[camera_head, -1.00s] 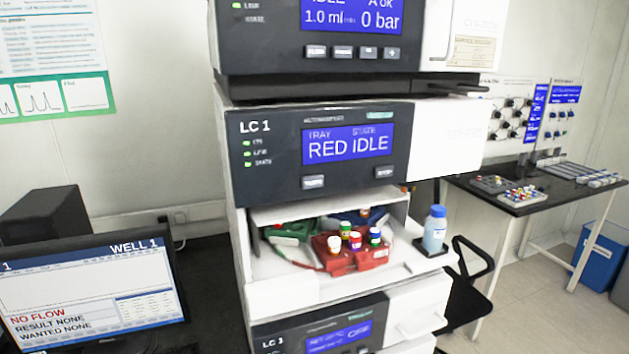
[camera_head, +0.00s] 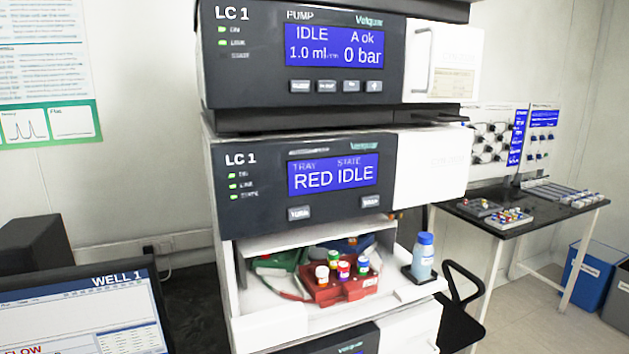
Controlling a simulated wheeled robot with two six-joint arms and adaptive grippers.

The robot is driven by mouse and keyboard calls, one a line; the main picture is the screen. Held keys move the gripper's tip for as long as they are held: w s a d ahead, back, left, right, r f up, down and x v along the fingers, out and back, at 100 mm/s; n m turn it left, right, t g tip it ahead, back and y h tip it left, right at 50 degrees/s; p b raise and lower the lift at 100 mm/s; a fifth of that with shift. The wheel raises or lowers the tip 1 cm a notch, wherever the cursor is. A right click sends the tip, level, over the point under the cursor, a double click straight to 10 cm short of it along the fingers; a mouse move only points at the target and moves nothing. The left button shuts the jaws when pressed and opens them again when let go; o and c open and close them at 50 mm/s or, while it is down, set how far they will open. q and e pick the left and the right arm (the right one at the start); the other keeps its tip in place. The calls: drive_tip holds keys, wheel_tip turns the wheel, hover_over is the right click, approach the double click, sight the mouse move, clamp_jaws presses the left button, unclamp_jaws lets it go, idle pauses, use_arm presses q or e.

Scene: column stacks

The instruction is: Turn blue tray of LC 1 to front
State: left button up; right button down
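The LC 1 autosampler (camera_head: 225,205) stands in the middle of the stack. Its display (camera_head: 333,176) reads TRAY RED and STATE IDLE. Below the display are two buttons, one at the left that seems to read TURN (camera_head: 300,213) and another at the right (camera_head: 370,201). In the open bay, the red tray (camera_head: 345,290) is at the front with several capped vials. The green tray (camera_head: 275,263) is behind it at the left. The blue tray (camera_head: 345,245) is at the back, mostly hidden. Neither of my grippers is in view.
The LC 1 pump (camera_head: 225,85) sits above and reads IDLE, 0 bar. A blue-capped bottle (camera_head: 423,258) stands on a dark holder right of the bay. A monitor (camera_head: 85,310) is at the lower left. A side table (camera_head: 520,225) with vial racks is at the right.

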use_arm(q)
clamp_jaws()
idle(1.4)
